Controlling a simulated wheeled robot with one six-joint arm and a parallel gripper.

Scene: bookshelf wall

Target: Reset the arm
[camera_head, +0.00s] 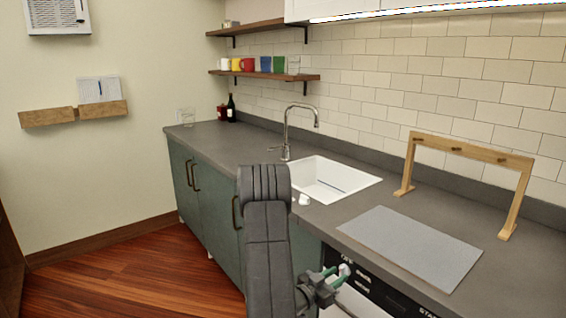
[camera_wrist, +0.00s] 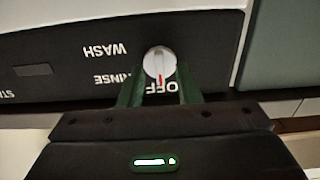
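My arm reaches down at the lower middle of the head view, and my gripper (camera_head: 336,276) is at the front panel below the counter. In the wrist view my gripper (camera_wrist: 160,80) has its two green fingers apart, one on each side of a white dial (camera_wrist: 160,62). The fingers look clear of the dial, though the exact distance is hard to tell. The dial's red mark points toward the word OFF. WASH and RINSE are also printed on the black panel (camera_wrist: 60,68). The dial also shows in the head view (camera_head: 345,269).
The grey counter (camera_head: 225,140) runs above the panel. It has a white sink (camera_head: 335,178), a tap (camera_head: 287,130), a grey mat (camera_head: 410,245) and a wooden rack (camera_head: 470,153). Green cabinets (camera_head: 210,205) stand to the left. The wooden floor (camera_head: 130,270) at left is clear.

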